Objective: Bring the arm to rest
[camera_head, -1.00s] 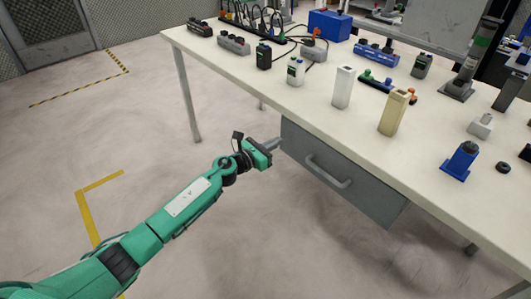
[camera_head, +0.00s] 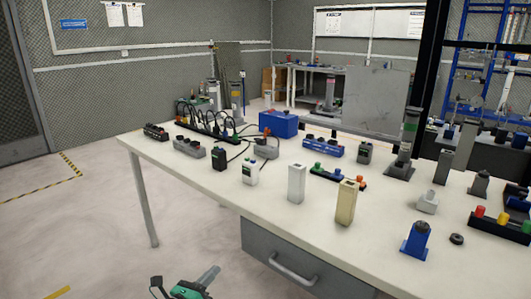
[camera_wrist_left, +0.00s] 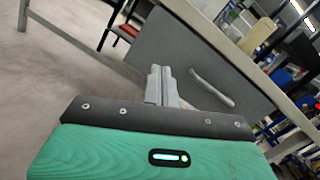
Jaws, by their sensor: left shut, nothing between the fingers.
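My left gripper (camera_head: 208,276) shows at the bottom of the head view, in front of the workbench and left of its grey drawer (camera_head: 290,262). Its grey fingers are together with nothing between them. In the left wrist view the shut fingers (camera_wrist_left: 161,86) point toward the grey drawer front (camera_wrist_left: 200,60), with the drawer handle (camera_wrist_left: 211,87) to their right. I cannot tell whether they touch the drawer. Most of the left arm is below the head view. My right gripper is in neither view.
The white workbench (camera_head: 225,187) carries several small devices, a blue box (camera_head: 278,124), a white block (camera_head: 296,183), a beige block (camera_head: 346,202) and a blue part (camera_head: 414,241) near its front edge. A bench leg (camera_head: 145,200) stands at left. The floor (camera_head: 80,230) left of the bench is clear.

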